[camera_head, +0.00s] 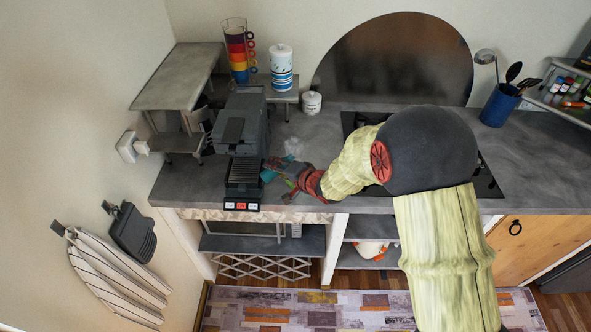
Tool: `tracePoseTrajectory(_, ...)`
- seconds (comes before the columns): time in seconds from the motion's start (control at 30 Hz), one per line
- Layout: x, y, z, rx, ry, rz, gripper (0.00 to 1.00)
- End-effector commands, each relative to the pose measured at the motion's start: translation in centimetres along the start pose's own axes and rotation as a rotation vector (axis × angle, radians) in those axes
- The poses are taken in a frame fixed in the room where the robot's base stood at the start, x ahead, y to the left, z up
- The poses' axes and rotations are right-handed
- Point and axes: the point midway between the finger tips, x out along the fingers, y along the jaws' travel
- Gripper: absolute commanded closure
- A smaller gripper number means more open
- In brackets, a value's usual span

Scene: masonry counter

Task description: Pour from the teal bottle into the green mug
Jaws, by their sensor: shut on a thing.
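My gripper (288,178) is over the counter, just right of the black coffee machine. It is shut on the teal bottle (268,175), which shows only as small teal patches between and beside the fingers. The bottle looks tilted toward the machine, but the fingers hide most of it and its exact angle is unclear. I cannot make out the green mug for certain; a small green patch shows by the fingers, and I cannot tell what it belongs to. No stream of liquid can be made out.
The coffee machine (243,135) stands close left of my gripper. A rack of coloured mugs (238,50) and a blue-white canister (281,68) are behind it. A small white jar (311,102) stands near the wall. A blue utensil pot (499,105) is at right. My arm covers much of the hob.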

Motion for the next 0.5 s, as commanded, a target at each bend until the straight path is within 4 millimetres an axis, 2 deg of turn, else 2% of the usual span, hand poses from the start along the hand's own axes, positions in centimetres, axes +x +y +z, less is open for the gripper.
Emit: tracePoseTrajectory(0.5, -0.15, 0.00, 0.51, 0.026, -0.012, -0.012, 0.98)
